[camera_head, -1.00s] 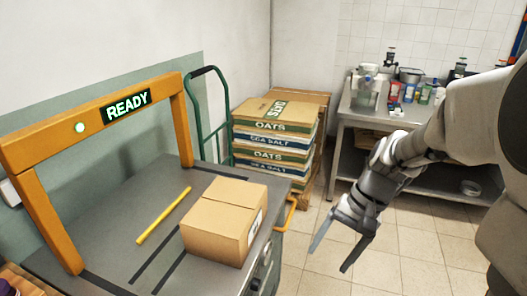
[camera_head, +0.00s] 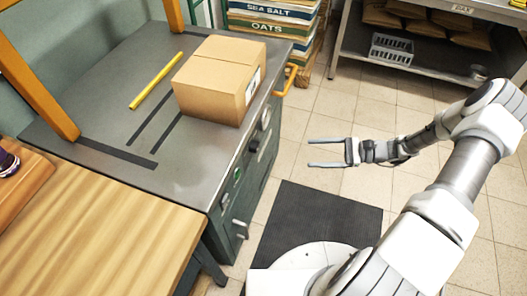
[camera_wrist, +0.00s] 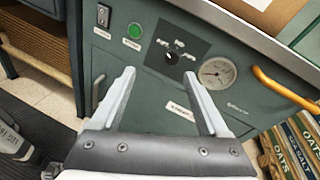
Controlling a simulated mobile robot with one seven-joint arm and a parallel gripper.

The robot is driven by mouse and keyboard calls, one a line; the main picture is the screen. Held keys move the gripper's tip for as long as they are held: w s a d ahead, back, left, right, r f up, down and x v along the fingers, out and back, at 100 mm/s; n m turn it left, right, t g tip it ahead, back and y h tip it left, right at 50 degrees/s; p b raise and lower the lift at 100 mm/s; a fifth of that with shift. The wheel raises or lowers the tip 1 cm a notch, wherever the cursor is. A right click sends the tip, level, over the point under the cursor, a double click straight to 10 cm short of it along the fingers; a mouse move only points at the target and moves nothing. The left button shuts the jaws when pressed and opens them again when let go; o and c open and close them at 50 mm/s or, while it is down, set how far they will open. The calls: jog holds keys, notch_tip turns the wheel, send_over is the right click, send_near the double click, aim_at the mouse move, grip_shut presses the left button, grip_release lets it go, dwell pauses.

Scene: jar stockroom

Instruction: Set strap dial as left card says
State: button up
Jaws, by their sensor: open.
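The strap dial is most likely the round black knob (camera_wrist: 172,58) on a dark plate with small labels, on the front panel of the green strapping machine (camera_wrist: 150,85); the labels are too small to read. My gripper (camera_head: 308,153) is open and empty, in front of the machine and apart from it. In the wrist view my gripper (camera_wrist: 165,92) spreads its fingers below and to either side of the knob. In the head view the machine's front (camera_head: 243,180) shows at a slant. I cannot make out a left card in these frames.
A green button (camera_wrist: 135,31), a pressure gauge (camera_wrist: 217,72) and a yellow handle (camera_wrist: 285,90) flank the knob. A cardboard box (camera_head: 217,80) and a yellow stick (camera_head: 157,80) lie on the machine top. A wooden table (camera_head: 95,235) adjoins it; tiled floor is free at right.

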notch_tip(320, 180, down, 5)
jog(key=m+t+y, duration=0.2)
jog(key=m+t, duration=0.1)
jog(key=b, duration=0.2)
send_near(258, 148)
jog(key=x, duration=0.8)
jog(key=shift+w+a+f, duration=0.1)
grip_shut()
